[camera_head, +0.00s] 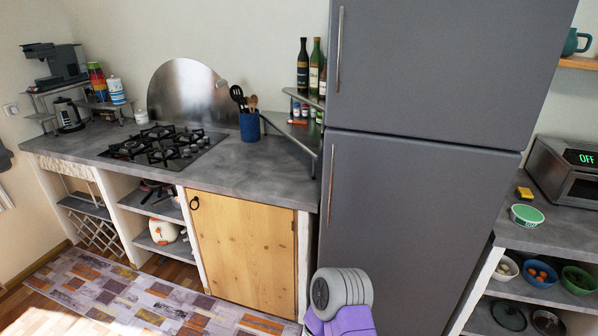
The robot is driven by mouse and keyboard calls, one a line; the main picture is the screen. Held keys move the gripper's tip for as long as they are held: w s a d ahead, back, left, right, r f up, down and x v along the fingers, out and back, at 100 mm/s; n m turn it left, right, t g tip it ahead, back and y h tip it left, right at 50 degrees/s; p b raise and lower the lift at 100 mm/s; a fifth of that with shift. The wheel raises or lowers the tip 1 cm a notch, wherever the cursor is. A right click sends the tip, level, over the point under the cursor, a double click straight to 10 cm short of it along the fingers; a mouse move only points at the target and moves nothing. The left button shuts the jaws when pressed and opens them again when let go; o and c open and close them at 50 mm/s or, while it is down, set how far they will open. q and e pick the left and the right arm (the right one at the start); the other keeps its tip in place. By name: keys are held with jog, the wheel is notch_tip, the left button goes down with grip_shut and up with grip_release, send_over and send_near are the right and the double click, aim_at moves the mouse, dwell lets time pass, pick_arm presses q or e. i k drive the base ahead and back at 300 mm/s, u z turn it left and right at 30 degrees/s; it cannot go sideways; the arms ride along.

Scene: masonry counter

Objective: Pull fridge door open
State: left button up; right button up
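The grey fridge stands right of centre in the head view. Its upper door (440,65) and its lower door (410,215) both look shut, with a thin dark seam between them. The upper door has a vertical metal handle (339,48) on its left edge. The lower door has a vertical metal handle (331,183), also on its left edge. A grey and purple part of my arm shows at the bottom centre, in front of the lower door's foot. Neither gripper can be seen.
A grey counter (230,165) with a gas hob (165,145) runs left of the fridge, above a wooden cabinet door (245,240). A patterned rug (110,290) lies on the floor. Right of the fridge, a counter holds a toaster oven (570,170) and a green bowl (526,215).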

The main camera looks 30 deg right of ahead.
aim_at(417, 216)
jog(key=z, duration=0.4)
jog(key=i, duration=0.85)
jog(key=z, duration=0.65)
